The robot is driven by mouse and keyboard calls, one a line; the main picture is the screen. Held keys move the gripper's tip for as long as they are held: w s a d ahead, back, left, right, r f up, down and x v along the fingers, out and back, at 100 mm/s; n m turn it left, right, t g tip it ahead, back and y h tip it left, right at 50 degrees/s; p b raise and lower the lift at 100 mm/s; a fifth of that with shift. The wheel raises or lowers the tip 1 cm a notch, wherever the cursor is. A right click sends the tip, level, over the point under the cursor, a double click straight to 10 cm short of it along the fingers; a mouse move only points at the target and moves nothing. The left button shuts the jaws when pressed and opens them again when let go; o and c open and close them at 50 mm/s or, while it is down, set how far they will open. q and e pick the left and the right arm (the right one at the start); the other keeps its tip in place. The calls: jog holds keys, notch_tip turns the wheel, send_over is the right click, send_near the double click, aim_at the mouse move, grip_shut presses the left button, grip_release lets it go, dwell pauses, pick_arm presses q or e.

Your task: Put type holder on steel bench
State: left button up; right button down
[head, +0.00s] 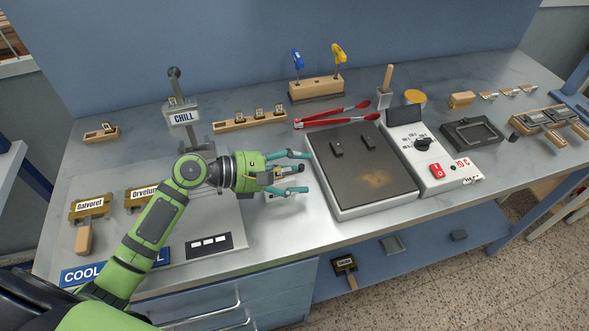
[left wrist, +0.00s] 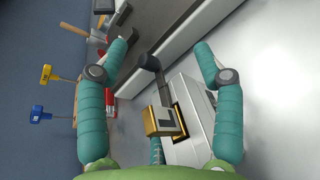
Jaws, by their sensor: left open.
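The steel bench (head: 275,215) fills the middle of the head view. Two brass type holders lie at its left: one labelled Galvoret (head: 90,206), with a wooden handle, and one labelled like Orvelun (head: 146,194), partly hidden by my arm. Another similar holder (head: 344,264) with a wooden handle shows on the lower shelf. My right gripper is not in view.
The hot plate (head: 372,165) and its control box (head: 428,158) stand right of the gripper. Red tongs (head: 335,115) and a wooden rack (head: 316,88) are behind it. The CHILL stand (head: 184,117) rises at left. The front bench strip below the gripper is clear.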

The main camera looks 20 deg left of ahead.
pick_arm(q)
jog(key=shift+r, duration=0.1)
jog(key=shift+a, duration=0.15)
jog(key=b+v, duration=0.2)
jog(key=v, duration=0.8)
jog(key=shift+s+a, duration=0.25)
jog(key=shift+s, duration=0.05)
jog(key=shift+s+a+r+b, duration=0.25)
jog(key=shift+a+r+b, duration=0.05)
jog(key=shift+a, duration=0.1)
dwell(1.3)
